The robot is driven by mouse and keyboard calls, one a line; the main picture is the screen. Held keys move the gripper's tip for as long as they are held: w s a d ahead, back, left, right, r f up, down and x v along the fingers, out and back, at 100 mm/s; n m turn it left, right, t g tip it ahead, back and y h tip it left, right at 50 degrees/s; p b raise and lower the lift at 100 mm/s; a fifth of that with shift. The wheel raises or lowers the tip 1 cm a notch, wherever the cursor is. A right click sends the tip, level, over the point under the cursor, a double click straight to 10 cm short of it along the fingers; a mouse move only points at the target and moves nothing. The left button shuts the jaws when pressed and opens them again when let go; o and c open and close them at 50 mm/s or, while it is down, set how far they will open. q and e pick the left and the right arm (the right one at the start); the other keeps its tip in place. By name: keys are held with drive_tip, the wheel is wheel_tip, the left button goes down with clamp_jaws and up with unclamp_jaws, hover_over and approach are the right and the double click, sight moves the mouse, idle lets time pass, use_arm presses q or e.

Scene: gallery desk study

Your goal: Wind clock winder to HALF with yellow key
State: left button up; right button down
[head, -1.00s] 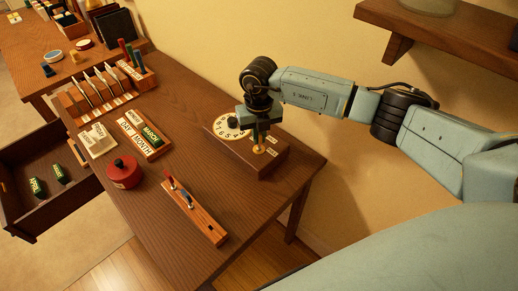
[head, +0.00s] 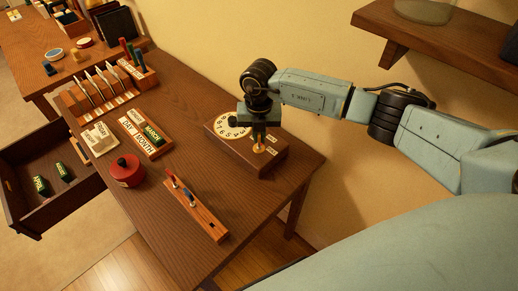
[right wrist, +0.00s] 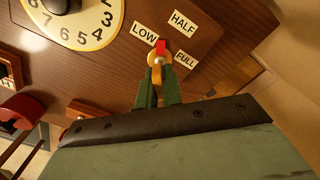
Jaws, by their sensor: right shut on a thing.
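The clock (head: 228,134) is a brown wooden box with a cream number dial, near the desk's right end. Its winder has the labels LOW (right wrist: 144,31), HALF (right wrist: 182,22) and FULL (right wrist: 186,60). My right gripper (right wrist: 159,78) is above the winder, pointing down. It is shut on the yellow key (right wrist: 154,62), which sits at the winder and also shows in the head view (head: 258,147). A red pointer (right wrist: 161,46) points between LOW and HALF. The fingers hide part of the key. My left gripper is out of view.
A wooden rack (head: 210,222) with red- and blue-topped pieces lies in front of the clock. A red round box (head: 126,171), a calendar block holder (head: 148,150) and a slotted rack (head: 73,103) stand left. An open drawer (head: 20,190) juts out left. A shelf (head: 440,32) hangs upper right.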

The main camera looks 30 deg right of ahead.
drive_tip(key=shift+r+m+p, duration=0.1)
drive_tip(key=shift+m+p, duration=0.7)
drive_tip(key=shift+m, duration=0.7)
